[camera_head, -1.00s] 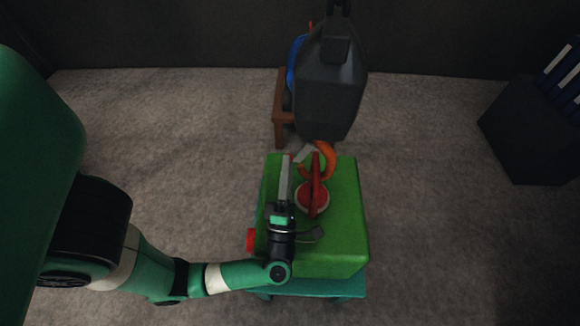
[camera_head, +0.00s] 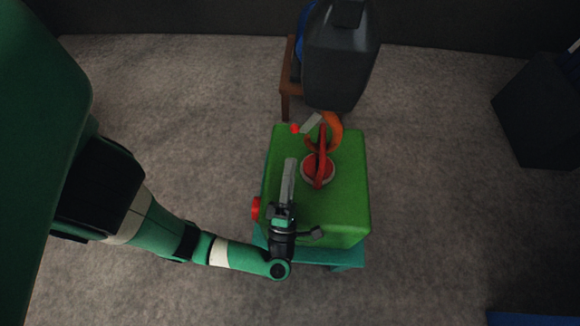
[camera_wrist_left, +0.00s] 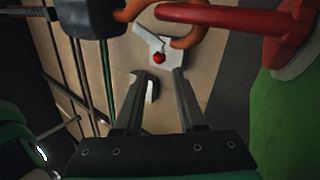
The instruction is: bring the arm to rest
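My left gripper (camera_head: 290,161) reaches in from the left and is over the left part of a green block (camera_head: 343,203) in the head view. In the left wrist view its two fingers (camera_wrist_left: 158,75) stand apart with nothing held between them. My right gripper is in neither view. The task names no object.
The green block is on a teal stand (camera_head: 345,257). A red-and-white disc with a red handle (camera_head: 319,168) and an orange hook (camera_head: 334,127) are right of the gripper. A large dark container (camera_head: 340,65) stands behind. A dark box (camera_head: 540,120) is far right.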

